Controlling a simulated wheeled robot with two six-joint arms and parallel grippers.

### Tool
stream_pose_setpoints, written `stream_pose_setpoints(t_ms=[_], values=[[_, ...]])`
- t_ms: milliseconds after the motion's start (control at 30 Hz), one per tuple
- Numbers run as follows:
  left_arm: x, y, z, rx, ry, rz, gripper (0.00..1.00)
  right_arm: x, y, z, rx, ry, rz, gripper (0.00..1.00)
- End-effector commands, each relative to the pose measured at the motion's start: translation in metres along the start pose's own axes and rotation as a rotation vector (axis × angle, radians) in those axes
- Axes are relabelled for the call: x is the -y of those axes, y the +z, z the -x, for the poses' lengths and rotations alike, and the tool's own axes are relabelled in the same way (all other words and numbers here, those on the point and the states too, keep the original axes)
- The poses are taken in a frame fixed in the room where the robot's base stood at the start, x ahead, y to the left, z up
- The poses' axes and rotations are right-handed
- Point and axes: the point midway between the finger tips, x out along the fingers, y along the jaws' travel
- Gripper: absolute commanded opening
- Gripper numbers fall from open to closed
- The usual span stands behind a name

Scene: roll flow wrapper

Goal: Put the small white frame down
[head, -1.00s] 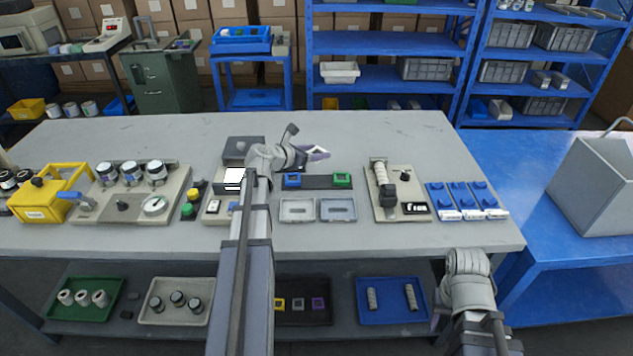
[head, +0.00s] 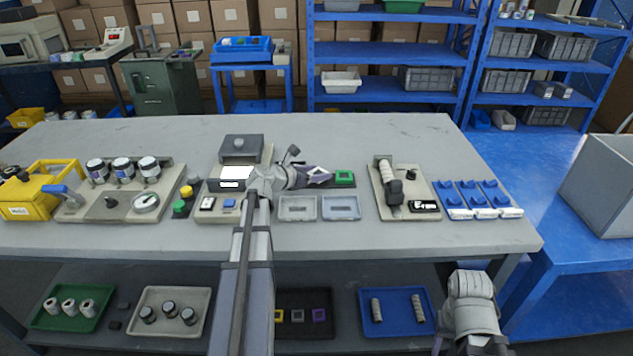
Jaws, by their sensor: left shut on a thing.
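My left gripper (head: 322,174) is shut on the small white frame (head: 318,178), which shows as a small pale square at the fingertips. It is over or just above the dark strip (head: 329,184) on the table. The green frame (head: 344,177) sits on the strip to the right of the gripper. The left part of the strip is hidden behind my left wrist. I cannot tell whether the white frame touches the strip. My right arm is at the lower right; only a sliver of what may be its gripper (head: 437,345) shows.
Two shallow trays, one grey (head: 297,208) and one pale blue (head: 341,207), lie in front of the strip. A sealing machine (head: 238,162) stands left, a roller fixture (head: 395,190) right. The table (head: 340,135) behind is clear.

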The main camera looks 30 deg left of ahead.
Motion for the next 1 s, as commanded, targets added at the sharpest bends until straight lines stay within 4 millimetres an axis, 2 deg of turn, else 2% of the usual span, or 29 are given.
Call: stream_pose_setpoints(t_ms=[33,300,467,500,733,1000], values=[[0.0,-0.0087,-0.0036,0.0,0.0,0.0,0.11,0.0009,-0.0006,-0.0094,0.0,0.0,0.0,0.5],[0.0,-0.0066,-0.0027,0.0,0.0,0.0,0.11,0.0007,-0.0004,-0.0071,0.0,0.0,0.0,0.5],[0.0,-0.0113,-0.0047,0.0,0.0,0.0,0.11,0.0012,-0.0007,-0.0122,0.0,0.0,0.0,0.5],[0.0,-0.0095,-0.004,0.0,0.0,0.0,0.68,0.001,-0.0006,-0.0102,0.0,0.0,0.0,0.5],[0.0,-0.0093,-0.0039,0.0,0.0,0.0,0.94,0.001,-0.0006,-0.01,0.0,0.0,0.0,0.5],[0.0,-0.0076,-0.0032,0.0,0.0,0.0,0.94,0.0008,-0.0005,-0.0082,0.0,0.0,0.0,0.5]])
